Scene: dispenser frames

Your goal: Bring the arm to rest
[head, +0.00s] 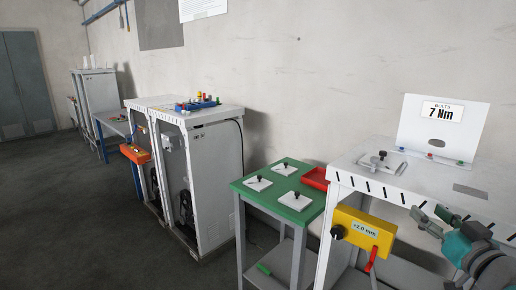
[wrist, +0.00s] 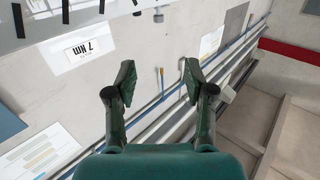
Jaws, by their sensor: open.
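My gripper (head: 430,216) is at the lower right of the head view, at the end of my teal arm, in front of the white table (head: 372,181). In the wrist view its two dark green fingers (wrist: 157,82) are spread wide apart. Nothing is between them, and they touch nothing that I can see. Most of my arm is cut off by the head view's right and lower edges.
A yellow box (head: 352,228) with a red handle hangs on the white table's front. A 7 Nm sign board (head: 467,113) stands on that table. Left of it is a green table (head: 251,189) with several white plates and a red tray (head: 314,178). Grey cabinets (head: 213,165) stand further left.

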